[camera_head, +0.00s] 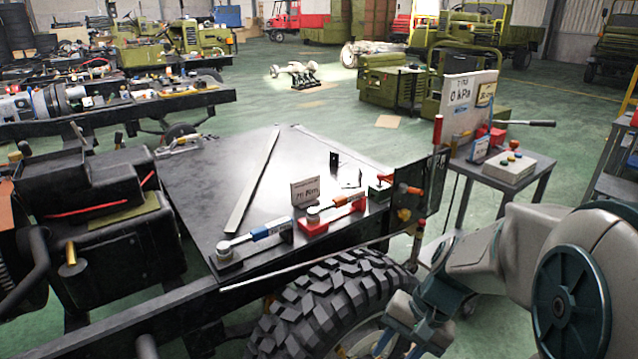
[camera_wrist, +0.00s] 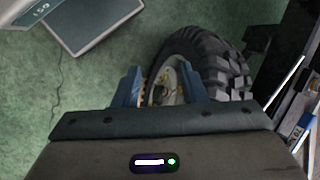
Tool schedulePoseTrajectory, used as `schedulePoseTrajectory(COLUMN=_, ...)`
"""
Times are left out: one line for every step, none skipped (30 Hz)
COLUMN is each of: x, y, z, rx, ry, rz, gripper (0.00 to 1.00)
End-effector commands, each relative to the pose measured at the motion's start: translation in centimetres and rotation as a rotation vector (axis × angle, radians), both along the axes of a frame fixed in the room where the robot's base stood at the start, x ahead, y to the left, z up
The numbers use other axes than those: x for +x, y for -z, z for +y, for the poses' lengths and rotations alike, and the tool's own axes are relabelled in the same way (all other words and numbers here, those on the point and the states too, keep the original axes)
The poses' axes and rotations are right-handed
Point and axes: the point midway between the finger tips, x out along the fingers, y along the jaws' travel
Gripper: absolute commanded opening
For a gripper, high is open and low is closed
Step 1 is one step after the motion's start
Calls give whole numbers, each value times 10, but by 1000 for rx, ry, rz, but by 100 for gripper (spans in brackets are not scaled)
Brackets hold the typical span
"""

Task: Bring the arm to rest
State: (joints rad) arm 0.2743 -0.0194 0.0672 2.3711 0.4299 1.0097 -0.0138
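My arm reaches in from the right of the head view, its pale and teal links bent down toward the large black tyre (camera_head: 325,305). My gripper (camera_wrist: 158,82) shows in the wrist view with its two blue fingers apart and nothing held between them. The tyre and its hub also show in the wrist view (camera_wrist: 215,65), beyond the fingers. In the head view the end of my arm is low, in front of the wheel; its fingertips are hard to make out there. I cannot tell the exact gap to the wheel.
A dark chassis deck (camera_head: 215,185) carries tools, a small sign (camera_head: 305,191) and a red-based fixture (camera_head: 330,216). A grey side table (camera_head: 535,168) with a control box (camera_head: 509,167) stands behind my arm. Green floor (camera_wrist: 85,75) lies open left of the wheel.

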Motion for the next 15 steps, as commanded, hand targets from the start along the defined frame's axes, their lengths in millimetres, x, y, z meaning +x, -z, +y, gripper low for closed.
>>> schedulePoseTrajectory(x=-6, y=-26, z=1, rx=-49, ry=-50, rz=-46, gripper=38)
schedulePoseTrajectory(x=-10, y=-36, z=1, rx=-79, ry=-79, rz=-70, gripper=38)
schedulePoseTrajectory(x=-15, y=-48, z=0, rx=-116, ry=-115, rz=-101, gripper=38)
schedulePoseTrajectory(x=-18, y=-57, z=-1, rx=-145, ry=-141, rz=-127, gripper=38)
schedulePoseTrajectory(x=-21, y=-66, z=-2, rx=-172, ry=-167, rz=-154, gripper=38)
schedulePoseTrajectory(x=-25, y=-78, z=-3, rx=-208, ry=-201, rz=-188, gripper=38)
schedulePoseTrajectory(x=-28, y=-87, z=-5, rx=-234, ry=-226, rz=-212, gripper=38)
schedulePoseTrajectory(x=-31, y=-95, z=-5, rx=-259, ry=-249, rz=-238, gripper=38)
schedulePoseTrajectory(x=-34, y=-105, z=-7, rx=-289, ry=-277, rz=-270, gripper=38)
schedulePoseTrajectory(x=-36, y=-112, z=-8, rx=-310, ry=-297, rz=-293, gripper=38)
schedulePoseTrajectory(x=-38, y=-118, z=-9, rx=-328, ry=-314, rz=-314, gripper=38)
schedulePoseTrajectory(x=-40, y=-125, z=-10, rx=-350, ry=-335, rz=-339, gripper=38)
schedulePoseTrajectory(x=-41, y=-130, z=-11, rx=-366, ry=-348, rz=-356, gripper=38)
schedulePoseTrajectory(x=-42, y=-134, z=-12, rx=-377, ry=-359, rz=-371, gripper=38)
schedulePoseTrajectory(x=-44, y=-138, z=-12, rx=-392, ry=-373, rz=-387, gripper=38)
